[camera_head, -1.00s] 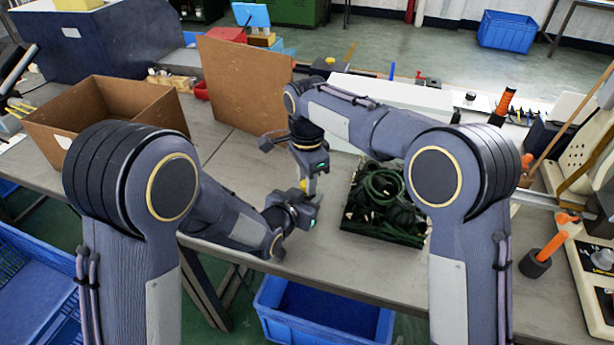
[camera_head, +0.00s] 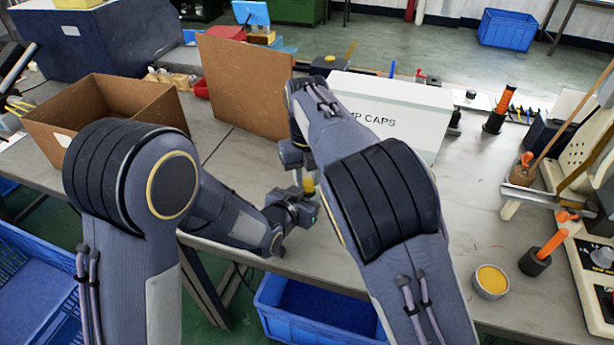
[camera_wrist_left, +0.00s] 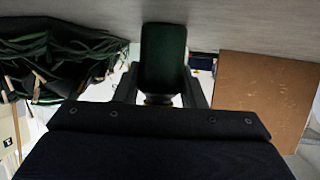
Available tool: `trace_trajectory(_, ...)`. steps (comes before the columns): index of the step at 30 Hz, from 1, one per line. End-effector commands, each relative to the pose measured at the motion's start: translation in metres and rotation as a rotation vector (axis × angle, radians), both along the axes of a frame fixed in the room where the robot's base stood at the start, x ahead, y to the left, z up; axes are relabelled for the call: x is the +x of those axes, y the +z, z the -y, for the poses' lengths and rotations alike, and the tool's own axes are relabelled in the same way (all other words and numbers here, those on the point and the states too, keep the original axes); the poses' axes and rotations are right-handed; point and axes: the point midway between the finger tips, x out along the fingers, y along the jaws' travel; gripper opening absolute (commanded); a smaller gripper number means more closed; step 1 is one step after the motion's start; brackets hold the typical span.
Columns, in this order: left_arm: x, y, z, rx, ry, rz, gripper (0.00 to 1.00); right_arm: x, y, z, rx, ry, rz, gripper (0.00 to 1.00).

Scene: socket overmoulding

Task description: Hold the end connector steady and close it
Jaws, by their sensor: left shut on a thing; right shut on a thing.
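The end connector shows as a small yellow piece (camera_head: 309,184) between my two grippers, above the front of the table. In the left wrist view a dark green block (camera_wrist_left: 163,55), which looks like part of it, stands between the fingers. My left gripper (camera_head: 304,210) is shut on the connector from below. My right gripper (camera_head: 303,172) comes down from above and is shut on its upper side. The grippers hide most of the connector. I cannot tell whether it is closed.
A tray of dark green cables (camera_wrist_left: 60,55) shows in the left wrist view; my right arm hides it in the head view. A white box (camera_head: 400,112) marked CAPS, a brown board (camera_head: 243,85) and an open carton (camera_head: 100,105) stand behind. A yellow-filled tin (camera_head: 491,281) is at right.

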Motion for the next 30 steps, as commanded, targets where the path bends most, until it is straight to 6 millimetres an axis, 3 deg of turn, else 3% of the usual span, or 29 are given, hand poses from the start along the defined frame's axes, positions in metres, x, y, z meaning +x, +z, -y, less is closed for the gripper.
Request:
trace_trajectory(5,0.0,0.0,0.0,0.0,0.0,0.001,0.0,0.0,0.0,0.0,0.001,0.003,0.0,0.05)
trace_trajectory(6,0.0,0.0,0.0,0.0,0.0,0.001,0.0,0.0,0.0,0.0,0.001,0.003,0.0,0.3)
trace_trajectory(10,0.0,0.0,0.0,0.0,0.0,0.001,0.0,0.0,0.0,0.0,0.001,0.004,0.0,0.47)
trace_trajectory(19,0.0,0.0,0.0,0.0,0.0,0.001,0.0,0.0,0.002,0.0,0.001,0.005,0.001,0.48)
trace_trajectory(30,0.0,0.0,0.0,0.0,0.0,0.0,0.0,0.0,0.043,0.0,0.002,0.005,0.002,0.48)
